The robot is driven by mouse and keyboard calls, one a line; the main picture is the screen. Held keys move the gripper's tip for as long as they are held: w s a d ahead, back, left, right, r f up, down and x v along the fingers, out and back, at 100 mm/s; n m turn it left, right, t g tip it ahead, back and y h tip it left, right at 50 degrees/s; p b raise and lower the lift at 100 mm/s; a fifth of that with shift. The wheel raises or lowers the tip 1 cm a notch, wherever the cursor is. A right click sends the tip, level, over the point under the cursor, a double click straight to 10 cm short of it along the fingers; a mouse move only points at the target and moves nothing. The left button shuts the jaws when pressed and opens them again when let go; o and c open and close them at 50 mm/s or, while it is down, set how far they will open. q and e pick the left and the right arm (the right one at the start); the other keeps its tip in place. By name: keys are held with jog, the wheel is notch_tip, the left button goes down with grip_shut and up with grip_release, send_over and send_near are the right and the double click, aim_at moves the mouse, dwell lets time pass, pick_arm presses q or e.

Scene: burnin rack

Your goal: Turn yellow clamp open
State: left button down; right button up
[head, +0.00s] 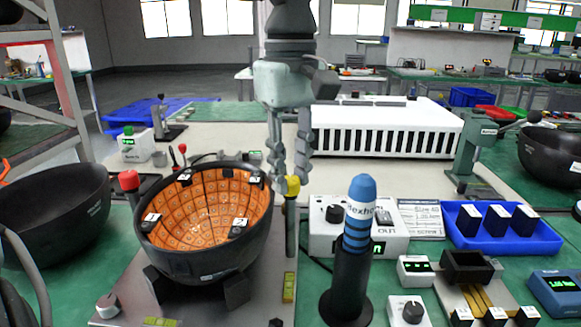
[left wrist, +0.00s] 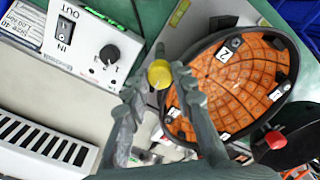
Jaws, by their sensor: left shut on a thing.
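The yellow clamp (head: 293,186) is a yellow knob on top of a dark upright post, just right of the orange-lined black bowl (head: 204,262). My left gripper (head: 290,182) comes down from above with its fingers closed around the knob. In the left wrist view the yellow clamp (left wrist: 158,74) sits between the two fingertips of my left gripper (left wrist: 157,85), beside the bowl's rim. A red-topped clamp (head: 129,181) stands at the bowl's left side, and another red knob (head: 182,149) shows behind it. My right gripper is not in view.
A white control box (head: 325,240) and a blue-topped dark cylinder (head: 350,270) stand close on the right. A blue tray (head: 470,243) with dark blocks is farther right. A white slotted unit (head: 380,128) lies behind. An empty black bowl (head: 50,220) is at left.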

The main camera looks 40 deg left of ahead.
aim_at(291, 179)
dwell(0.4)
pick_arm(q)
jog(key=c, duration=1.3)
grip_release()
jog(key=shift+o, duration=0.2)
notch_tip(291, 179, up, 12)
jog(key=shift+s, duration=0.1)
